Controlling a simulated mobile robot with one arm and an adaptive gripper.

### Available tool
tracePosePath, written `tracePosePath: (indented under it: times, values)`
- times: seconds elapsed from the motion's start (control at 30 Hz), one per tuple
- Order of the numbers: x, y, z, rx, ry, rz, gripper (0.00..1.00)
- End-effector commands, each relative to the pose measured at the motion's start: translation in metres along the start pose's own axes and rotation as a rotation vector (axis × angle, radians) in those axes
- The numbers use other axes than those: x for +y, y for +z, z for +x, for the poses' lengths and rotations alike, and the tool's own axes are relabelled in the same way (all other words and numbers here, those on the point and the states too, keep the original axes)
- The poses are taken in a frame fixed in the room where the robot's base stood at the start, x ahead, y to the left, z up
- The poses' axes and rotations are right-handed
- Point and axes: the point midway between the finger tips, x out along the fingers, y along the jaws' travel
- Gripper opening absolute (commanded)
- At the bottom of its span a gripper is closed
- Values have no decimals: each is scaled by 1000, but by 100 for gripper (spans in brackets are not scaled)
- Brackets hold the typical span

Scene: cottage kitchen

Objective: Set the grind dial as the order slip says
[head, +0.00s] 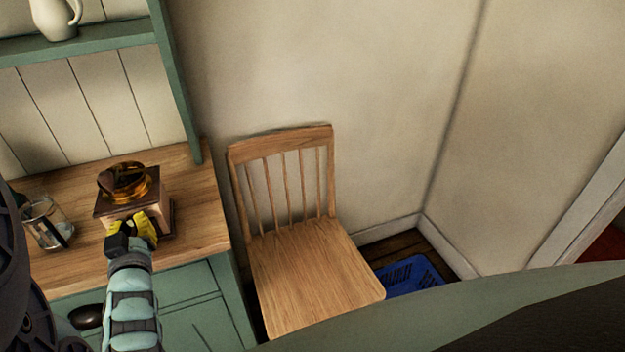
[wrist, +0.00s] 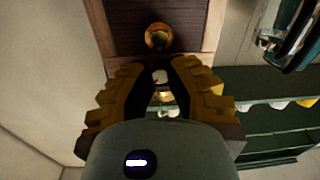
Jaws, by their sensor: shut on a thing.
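The coffee grinder (head: 121,205), a wooden box with an amber-brown top, stands on the wooden counter near its right end. My gripper (head: 142,228) is at the grinder's front, its yellow fingers hiding part of that face. In the wrist view my gripper (wrist: 162,70) has its dark finger pads close together around a small pale and brass part, which I take to be the grind dial (wrist: 160,77); its marks cannot be read. A round brass knob (wrist: 158,37) shows on the brown wood just beyond the fingertips. I cannot make out an order slip.
A glass jar (head: 43,226) stands left of the grinder. The bare counter (head: 199,222) is free at the right.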

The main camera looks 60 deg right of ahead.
Motion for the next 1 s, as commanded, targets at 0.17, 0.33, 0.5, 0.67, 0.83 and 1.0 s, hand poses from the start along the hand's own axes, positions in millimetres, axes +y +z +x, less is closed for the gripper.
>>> tracePosePath:
  times: [0.17,0.33,0.5,0.67,0.83,1.0]
  values:
    - [1,8,0,8,7,195,0]
    - [0,6,0,13,7,344,0]
    - [0,4,0,10,6,387,0]
    - [0,4,0,8,5,385,0]
    - [0,4,0,9,5,384,26]
    - [0,3,0,13,6,384,44]
